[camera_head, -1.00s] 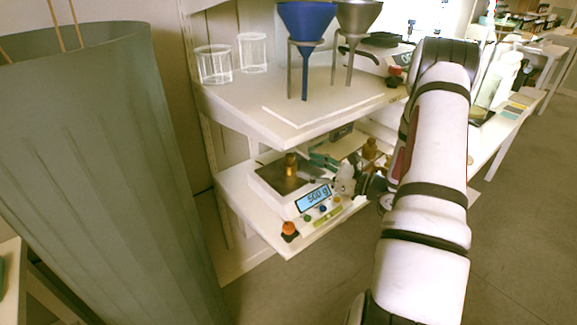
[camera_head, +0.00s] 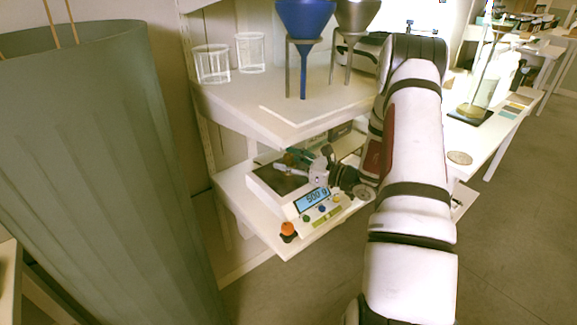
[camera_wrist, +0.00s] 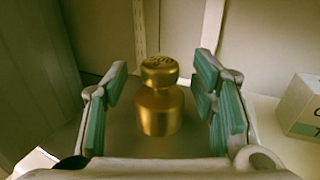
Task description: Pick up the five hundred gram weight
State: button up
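The five hundred gram weight (camera_wrist: 160,110) is a brass knobbed cylinder, upright between the two green-padded fingers of my gripper (camera_wrist: 160,98) in the wrist view. A gap shows on each side of it, so my gripper is open around it and not touching. In the head view my gripper (camera_head: 302,160) is over the scale (camera_head: 262,187), and its fingers mostly hide the weight, of which only a small part shows. The scale's display (camera_head: 312,199) reads 500 g.
The scale stands on a lower shelf (camera_head: 290,245) under an upper shelf (camera_head: 235,108) with glass beakers (camera_head: 212,63) and a blue funnel (camera_head: 304,18). A box (camera_wrist: 300,108) shows at right in the wrist view.

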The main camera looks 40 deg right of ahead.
aim_at(290, 156)
grip_shut()
jog(key=shift+r, duration=0.65)
jog(key=shift+s+a+r+p, duration=0.1)
jog(key=shift+s+r+p, duration=0.2)
jog(key=shift+r, duration=0.3)
jog(key=shift+s+r+p, duration=0.2)
jog(key=shift+s+r, duration=0.05)
jog(key=shift+r, duration=0.35)
jog(key=s+a+r+p, duration=0.1)
jog(key=s+a, duration=0.3)
jog(key=s, duration=1)
jog(key=shift+s+a+r, duration=0.15)
